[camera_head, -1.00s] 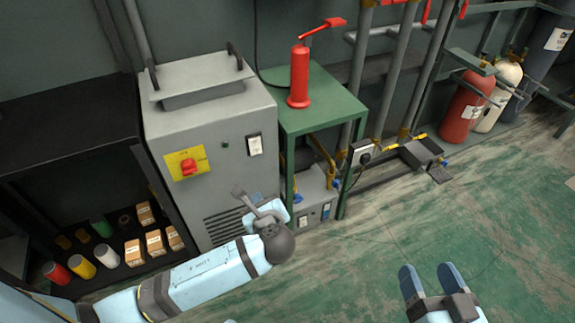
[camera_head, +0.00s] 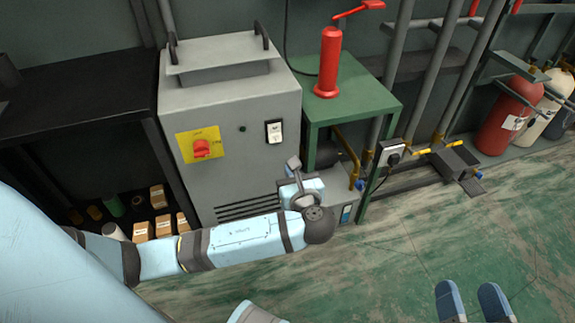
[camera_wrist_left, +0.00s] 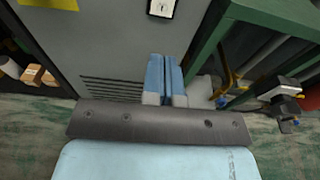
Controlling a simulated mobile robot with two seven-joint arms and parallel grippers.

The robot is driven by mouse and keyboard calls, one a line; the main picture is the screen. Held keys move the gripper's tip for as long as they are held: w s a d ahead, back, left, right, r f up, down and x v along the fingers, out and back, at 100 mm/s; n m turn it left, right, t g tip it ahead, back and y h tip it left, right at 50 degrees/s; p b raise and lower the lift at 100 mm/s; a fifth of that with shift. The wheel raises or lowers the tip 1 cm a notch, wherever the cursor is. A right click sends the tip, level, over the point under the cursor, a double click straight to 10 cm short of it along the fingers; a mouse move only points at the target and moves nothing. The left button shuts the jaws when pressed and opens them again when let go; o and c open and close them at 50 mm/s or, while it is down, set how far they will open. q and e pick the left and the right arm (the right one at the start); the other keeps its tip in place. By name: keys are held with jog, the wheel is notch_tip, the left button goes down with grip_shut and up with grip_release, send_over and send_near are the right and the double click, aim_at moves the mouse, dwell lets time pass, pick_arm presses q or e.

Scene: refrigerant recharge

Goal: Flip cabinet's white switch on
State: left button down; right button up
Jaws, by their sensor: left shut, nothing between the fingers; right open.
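The grey cabinet (camera_head: 232,95) stands in front, with the white switch (camera_head: 274,132) on the upper right of its face. The switch also shows at the top edge of the left wrist view (camera_wrist_left: 163,8); I cannot tell its position. My left gripper (camera_head: 296,172) is below and slightly right of the switch, apart from it. Its blue fingers (camera_wrist_left: 164,72) are shut and empty in the wrist view, pointing toward the cabinet's front. My right gripper (camera_head: 468,296) is open and empty over the floor at the lower right.
A red knob (camera_head: 202,148) on a yellow plate is left of the switch. A green stand (camera_head: 352,104) with a red bottle jack (camera_head: 328,62) adjoins the cabinet on the right. A black shelf (camera_head: 78,115) stands left. The green floor (camera_head: 440,240) is clear at the right.

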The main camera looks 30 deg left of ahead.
pick_arm(q)
jog(key=b, duration=0.3)
send_near(275, 141)
jog(key=b+x, duration=0.2)
jog(key=x, duration=0.4)
jog(key=shift+w+a+f, duration=0.15)
jog(key=shift+w, duration=0.05)
jog(key=shift+w+a+b, duration=0.3)
jog(key=shift+a+b, duration=0.05)
jog(key=shift+b, duration=0.05)
pick_arm(e)
jog(key=f+n, duration=0.1)
jog(key=w+f+n, duration=0.1)
jog(key=w+d+f, duration=0.1)
jog(key=shift+f+n, duration=0.2)
jog(key=shift+n, duration=0.2)
